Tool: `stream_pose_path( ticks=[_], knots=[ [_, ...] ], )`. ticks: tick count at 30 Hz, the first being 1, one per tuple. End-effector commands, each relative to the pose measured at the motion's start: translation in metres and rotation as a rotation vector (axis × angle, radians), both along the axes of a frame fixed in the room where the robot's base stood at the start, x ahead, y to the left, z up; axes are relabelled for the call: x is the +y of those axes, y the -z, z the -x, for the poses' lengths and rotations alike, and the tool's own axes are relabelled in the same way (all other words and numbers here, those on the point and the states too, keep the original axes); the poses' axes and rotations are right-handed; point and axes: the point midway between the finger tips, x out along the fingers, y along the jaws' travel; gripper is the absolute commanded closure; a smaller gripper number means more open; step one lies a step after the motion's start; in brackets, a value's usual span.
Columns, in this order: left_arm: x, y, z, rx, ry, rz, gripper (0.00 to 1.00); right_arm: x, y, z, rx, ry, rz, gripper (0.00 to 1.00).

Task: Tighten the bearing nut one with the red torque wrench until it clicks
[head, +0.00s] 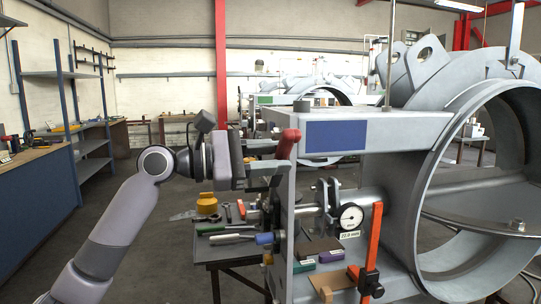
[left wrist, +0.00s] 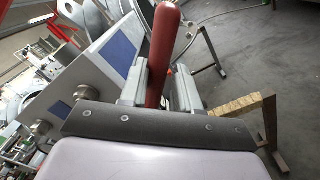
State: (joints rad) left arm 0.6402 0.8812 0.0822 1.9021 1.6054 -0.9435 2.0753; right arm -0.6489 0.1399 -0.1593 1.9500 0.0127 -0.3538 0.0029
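The red torque wrench (head: 288,143) shows as a red handle standing tilted at the left edge of the grey machine housing. My left gripper (head: 272,172) is at this handle, with its fingers on either side of it. In the left wrist view the red handle (left wrist: 165,40) sits between the two grey fingers (left wrist: 160,88), which look closed on it. The wrench's lower end is hidden or too small to make out. A horizontal metal shaft (head: 308,210) lies below the gripper; I cannot tell which part there is bearing nut one. My right gripper is not in view.
A dial gauge (head: 350,217) and an orange-red upright clamp (head: 372,240) stand right of the shaft. A tool table (head: 225,252) with several tools is below my left gripper. A large grey ring (head: 410,190) fills the right. Open floor lies at left.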

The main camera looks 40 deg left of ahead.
Motion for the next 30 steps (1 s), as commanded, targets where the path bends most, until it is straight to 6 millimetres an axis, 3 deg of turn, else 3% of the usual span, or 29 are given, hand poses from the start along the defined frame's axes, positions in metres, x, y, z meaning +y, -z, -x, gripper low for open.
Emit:
stream_pose_path(
  ticks=[1, 4, 30],
  knots=[
    [-0.004, 0.011, 0.004, -0.02, 0.001, -0.024, 0.69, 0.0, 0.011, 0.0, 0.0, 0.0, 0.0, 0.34],
    [-0.003, 0.003, 0.002, -0.015, 0.0, -0.017, 0.69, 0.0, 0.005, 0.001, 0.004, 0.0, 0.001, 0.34],
    [-0.015, 0.022, 0.012, -0.073, 0.004, -0.09, 0.69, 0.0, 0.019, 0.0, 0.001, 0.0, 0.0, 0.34]
  ],
)
